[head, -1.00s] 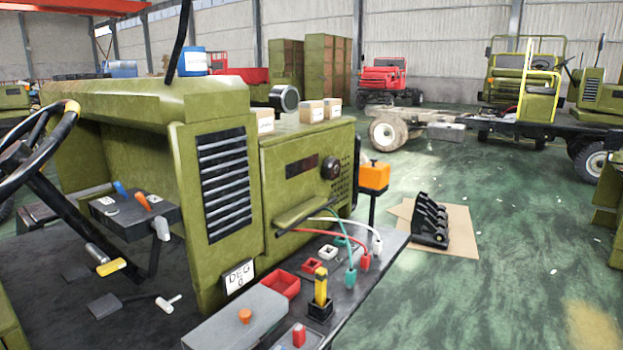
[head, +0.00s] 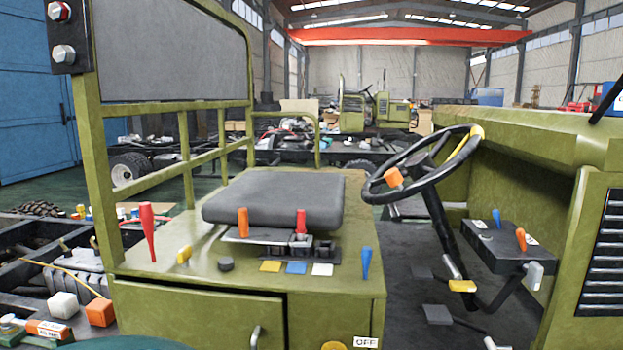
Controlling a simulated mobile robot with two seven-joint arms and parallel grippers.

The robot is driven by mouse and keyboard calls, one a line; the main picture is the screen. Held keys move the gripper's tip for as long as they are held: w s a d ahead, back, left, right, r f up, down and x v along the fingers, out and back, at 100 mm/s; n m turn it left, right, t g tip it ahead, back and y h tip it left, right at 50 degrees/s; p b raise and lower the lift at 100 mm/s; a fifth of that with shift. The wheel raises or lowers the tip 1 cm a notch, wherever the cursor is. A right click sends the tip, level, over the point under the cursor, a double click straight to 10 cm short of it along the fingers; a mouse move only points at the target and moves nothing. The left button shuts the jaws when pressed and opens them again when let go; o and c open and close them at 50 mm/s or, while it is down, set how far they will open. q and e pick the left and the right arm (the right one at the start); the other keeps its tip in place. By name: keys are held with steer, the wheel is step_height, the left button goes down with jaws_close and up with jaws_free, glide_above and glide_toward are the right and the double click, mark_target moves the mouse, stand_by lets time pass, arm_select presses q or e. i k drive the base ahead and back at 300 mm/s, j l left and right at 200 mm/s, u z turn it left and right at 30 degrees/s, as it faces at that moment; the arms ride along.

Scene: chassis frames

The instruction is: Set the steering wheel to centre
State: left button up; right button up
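The steering wheel (head: 381,187) is a black ring on a slanted black column (head: 440,222), right of the middle in the head view. Its rim is seen nearly edge-on and tilted. A yellow mark (head: 477,133) sits on the rim at the upper right. An orange block or knob (head: 393,178) shows at the lower left part of the wheel. Neither of my grippers is in view, and nothing touches the wheel.
A dark grey seat (head: 275,201) on a green box stands left of the wheel, with several coloured levers around it. A black lever box (head: 495,250) and a green louvred panel (head: 605,240) stand at the right. Dark floor lies between seat and column.

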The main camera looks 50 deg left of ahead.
mark_target(422, 169)
steer(key=u, duration=1.4)
